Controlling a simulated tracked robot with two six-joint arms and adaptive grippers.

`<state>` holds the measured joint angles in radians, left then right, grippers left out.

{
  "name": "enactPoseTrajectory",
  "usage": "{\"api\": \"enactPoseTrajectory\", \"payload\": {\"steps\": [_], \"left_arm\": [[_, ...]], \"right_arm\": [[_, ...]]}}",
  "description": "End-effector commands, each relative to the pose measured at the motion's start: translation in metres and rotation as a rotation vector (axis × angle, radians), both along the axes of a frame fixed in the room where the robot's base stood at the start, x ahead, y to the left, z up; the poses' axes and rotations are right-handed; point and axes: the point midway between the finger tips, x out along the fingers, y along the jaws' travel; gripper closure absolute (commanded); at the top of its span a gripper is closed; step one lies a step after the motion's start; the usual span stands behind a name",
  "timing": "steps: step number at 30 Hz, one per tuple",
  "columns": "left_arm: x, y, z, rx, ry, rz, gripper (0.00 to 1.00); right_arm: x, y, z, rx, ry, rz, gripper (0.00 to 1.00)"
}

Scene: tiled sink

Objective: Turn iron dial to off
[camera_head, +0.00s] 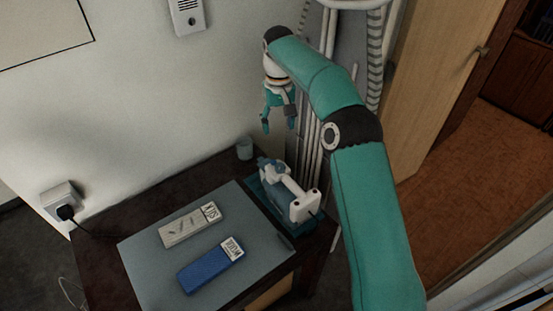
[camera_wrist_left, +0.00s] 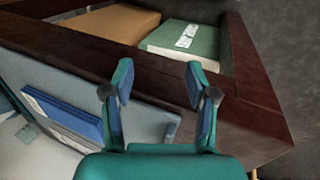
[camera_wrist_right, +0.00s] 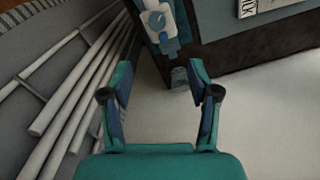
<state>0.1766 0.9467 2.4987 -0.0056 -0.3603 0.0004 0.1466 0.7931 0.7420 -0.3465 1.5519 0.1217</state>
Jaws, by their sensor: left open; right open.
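The white and teal iron (camera_head: 299,193) rests on a teal stand at the right end of the dark table in the head view. In the right wrist view the iron shows at the top, with a round blue dial (camera_wrist_right: 155,20) on its pale body. My right gripper (camera_head: 278,124) is open and empty, pointing down above and behind the iron. It also shows in the right wrist view (camera_wrist_right: 160,74), where the iron lies ahead of its fingers, apart from them. My left gripper (camera_wrist_left: 160,80) is open and empty near the table edge; it is outside the head view.
A grey mat (camera_head: 150,262) holds a pale silk box (camera_head: 186,227) and a blue wool box (camera_head: 210,267). A small cup (camera_head: 244,148) stands behind the iron. Pipes (camera_head: 318,130) rise beside my right arm. An open compartment with a green box (camera_wrist_left: 180,42) shows in the left wrist view.

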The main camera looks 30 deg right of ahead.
Motion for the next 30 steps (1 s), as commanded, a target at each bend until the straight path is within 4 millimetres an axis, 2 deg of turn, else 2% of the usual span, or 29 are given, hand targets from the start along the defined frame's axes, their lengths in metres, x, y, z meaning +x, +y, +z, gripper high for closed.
{"api": "enactPoseTrajectory", "payload": {"steps": [9, 21, 25, 30], "left_arm": [[0.0, 0.0, -0.005, 0.0, 0.001, 0.0, 0.42], [0.0, 0.0, 0.008, 0.0, 0.0, 0.0, 0.42], [0.0, 0.0, 0.011, 0.0, 0.0, 0.0, 0.42], [0.0, 0.0, 0.012, 0.0, 0.0, 0.0, 0.42]], "right_arm": [[-0.005, -0.004, -0.054, 0.001, 0.008, -0.008, 0.39], [-0.005, -0.005, -0.135, 0.002, 0.006, -0.009, 0.39], [-0.004, -0.006, -0.151, 0.001, 0.006, -0.011, 0.39], [-0.004, -0.006, -0.161, 0.001, 0.003, -0.011, 0.39]]}}
